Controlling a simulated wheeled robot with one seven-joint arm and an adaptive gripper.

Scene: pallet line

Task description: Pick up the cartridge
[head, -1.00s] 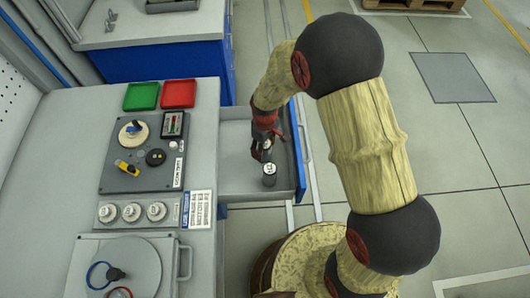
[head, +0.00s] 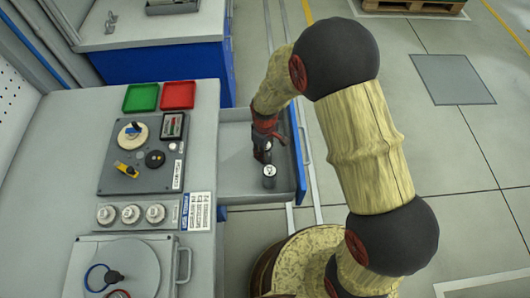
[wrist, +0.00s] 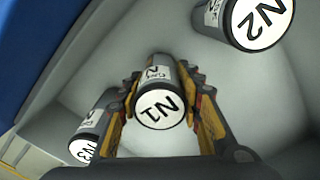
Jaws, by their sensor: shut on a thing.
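A dark cylindrical cartridge with a white end marked N1 (wrist: 161,107) is between the two fingers of my gripper (wrist: 164,84) in the wrist view. The fingers touch it from both sides and are shut on it. A cartridge marked N2 (wrist: 257,20) is at the upper right, apart from the fingers. A cartridge marked N3 (wrist: 86,146) is at the lower left, close beside the left finger. In the head view my gripper (head: 262,152) is down in the open drawer (head: 235,178), with one cartridge (head: 269,171) in front of it. Whether the held cartridge touches the drawer floor is unclear.
The drawer's blue front (head: 298,155) and walls surround the gripper. To the left, the grey worktop (head: 60,200) carries a control panel (head: 118,182), several round knobs (head: 131,213), a round lid (head: 125,266), and green (head: 141,97) and red (head: 177,95) trays.

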